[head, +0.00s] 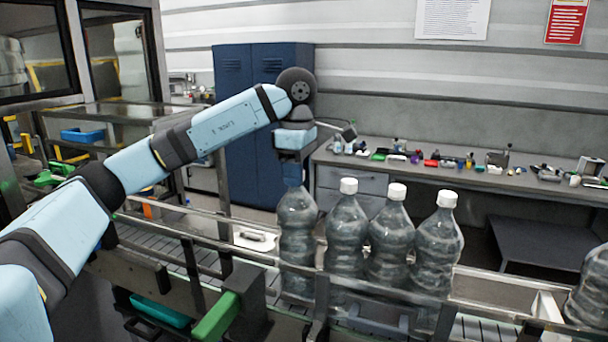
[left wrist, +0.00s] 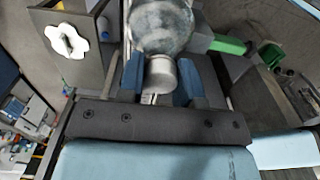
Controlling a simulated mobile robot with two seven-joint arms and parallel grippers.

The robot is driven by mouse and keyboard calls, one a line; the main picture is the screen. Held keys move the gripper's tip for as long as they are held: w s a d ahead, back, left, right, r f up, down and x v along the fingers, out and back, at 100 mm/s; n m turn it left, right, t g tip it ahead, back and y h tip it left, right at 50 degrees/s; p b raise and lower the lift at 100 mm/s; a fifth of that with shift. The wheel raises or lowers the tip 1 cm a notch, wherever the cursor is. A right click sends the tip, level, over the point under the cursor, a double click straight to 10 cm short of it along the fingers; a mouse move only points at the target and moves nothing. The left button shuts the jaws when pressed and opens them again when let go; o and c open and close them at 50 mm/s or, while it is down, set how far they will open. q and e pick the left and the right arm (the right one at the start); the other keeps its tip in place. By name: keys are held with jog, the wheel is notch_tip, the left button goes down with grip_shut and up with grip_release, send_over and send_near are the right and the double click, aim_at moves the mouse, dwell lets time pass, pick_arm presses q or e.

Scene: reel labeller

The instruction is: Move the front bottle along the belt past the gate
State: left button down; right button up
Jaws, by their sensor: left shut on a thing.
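The front bottle (head: 297,232), clear plastic, stands upright on the belt (head: 168,243) as the leftmost of the row in the head view. My left gripper (head: 293,178) is above it, with its blue fingers shut on the cap. The left wrist view shows the white cap (left wrist: 161,76) between the two fingertips (left wrist: 161,80), with the bottle body (left wrist: 160,25) beyond. I cannot tell for sure which part is the gate; a green-and-black block (head: 222,314) sits at the near side of the belt. My right gripper is not in view.
Several more white-capped bottles stand close to the right, the nearest one (head: 346,230) almost touching the gripped bottle. Metal rails (head: 380,290) run along the belt. The belt left of the gripped bottle looks clear. A cluttered workbench (head: 450,172) stands behind.

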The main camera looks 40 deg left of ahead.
pick_arm(q)
jog(key=s+a, duration=0.2)
jog(key=a, duration=0.6)
jog(key=s+a, duration=0.1)
jog(key=a, duration=0.8)
jog(key=shift+s+r, duration=0.25)
jog(key=shift+s, duration=0.1)
dwell(0.6)
jog(key=shift+a, duration=0.15)
jog(key=shift+s+f+b, duration=0.2)
jog(key=shift+f+b, duration=0.1)
jog(key=shift+f, duration=0.05)
dwell(0.3)
jog(key=c, duration=0.7)
grip_release()
